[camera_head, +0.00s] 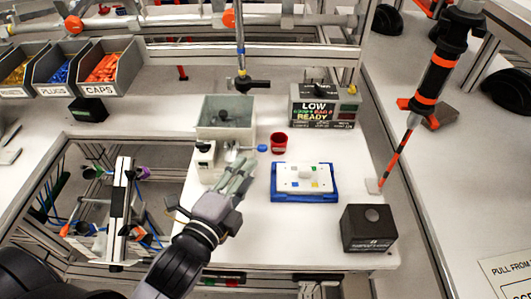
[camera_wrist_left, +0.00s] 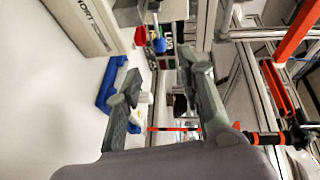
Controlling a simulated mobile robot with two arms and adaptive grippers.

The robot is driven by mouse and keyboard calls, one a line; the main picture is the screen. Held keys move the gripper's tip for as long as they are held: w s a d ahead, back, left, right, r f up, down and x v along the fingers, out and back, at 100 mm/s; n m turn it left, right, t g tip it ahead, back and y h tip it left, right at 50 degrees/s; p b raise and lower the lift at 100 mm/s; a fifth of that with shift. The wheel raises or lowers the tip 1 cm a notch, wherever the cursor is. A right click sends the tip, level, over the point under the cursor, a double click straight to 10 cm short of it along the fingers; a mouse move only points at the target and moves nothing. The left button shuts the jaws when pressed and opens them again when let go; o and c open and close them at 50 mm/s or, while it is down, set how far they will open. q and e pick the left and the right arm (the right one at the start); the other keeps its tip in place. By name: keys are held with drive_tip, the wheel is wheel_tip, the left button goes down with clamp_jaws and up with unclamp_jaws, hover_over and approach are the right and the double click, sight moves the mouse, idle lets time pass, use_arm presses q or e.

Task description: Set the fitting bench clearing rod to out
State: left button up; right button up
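A short metal rod with a blue knob (camera_head: 262,148) sticks out to the right from the small pale unit (camera_head: 206,160) at the front of the grey-green bin. The blue knob (camera_wrist_left: 159,45) also shows in the left wrist view, beside a red cup. I take this as the clearing rod; no label on it is readable. My left gripper (camera_head: 240,172) is over the white bench, just below and left of the knob, and partly covers the unit. In the left wrist view its fingers (camera_wrist_left: 160,95) are apart with nothing between them. My right gripper is not in view.
The red cup (camera_head: 279,143), blue tray (camera_head: 304,199) with a white plate and dark box (camera_head: 369,228) stand to the right. The grey-green bin (camera_head: 226,115) and LOW READY box (camera_head: 323,105) stand behind. A black-orange tool (camera_head: 430,80) hangs at right.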

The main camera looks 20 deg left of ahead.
sight(263, 150)
use_arm(q)
drive_tip(key=w, duration=0.1)
drive_tip(key=w+b, duration=0.1)
drive_tip(key=w, duration=0.2)
drive_tip(key=shift+d+f+b, duration=0.25)
drive_tip(key=shift+b, duration=0.1)
drive_tip(key=w, duration=0.3)
drive_tip(key=w+p, duration=0.1)
drive_tip(key=w, duration=0.1)
drive_tip(key=shift+w+d+f, duration=0.2)
drive_tip(key=shift+d+f, duration=0.1)
drive_tip(key=shift+d, duration=0.05)
drive_tip(key=shift+w+f, duration=0.1)
drive_tip(key=shift+w, duration=0.35)
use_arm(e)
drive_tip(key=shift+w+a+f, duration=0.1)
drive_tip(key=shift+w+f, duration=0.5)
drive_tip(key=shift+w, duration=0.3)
use_arm(q)
drive_tip(key=shift+c, duration=0.5)
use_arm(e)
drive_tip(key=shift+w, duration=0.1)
use_arm(q)
clamp_jaws()
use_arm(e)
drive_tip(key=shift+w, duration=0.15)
